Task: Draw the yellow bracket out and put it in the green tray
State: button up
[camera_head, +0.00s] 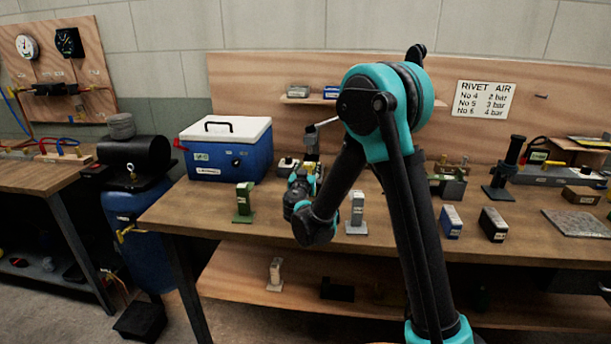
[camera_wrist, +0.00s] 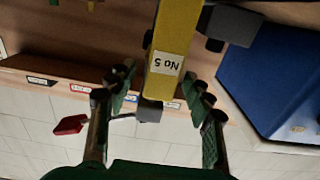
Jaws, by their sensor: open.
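The yellow bracket (camera_wrist: 176,32) shows in the wrist view as an upright-looking yellow bar with a white "No 5" label, read upside down, and a grey end. My gripper (camera_wrist: 160,92) is open, with one dark-green finger on each side of the bar. I see gaps between the fingers and the bar. In the head view, only a small bit of yellow (camera_head: 312,168) shows by my gripper, which is mostly hidden behind my wrist.
A blue cool box (camera_head: 218,165) with a white lid stands left of my gripper. A green bracket-like block (camera_head: 244,202) and a grey one (camera_head: 357,212) stand near the bench's front edge. Blue (camera_head: 452,222) and black (camera_head: 493,224) blocks stand to the right.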

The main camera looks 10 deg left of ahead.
jog(key=shift+w+d, duration=0.1)
jog(key=shift+w, duration=1.85)
grip_shut()
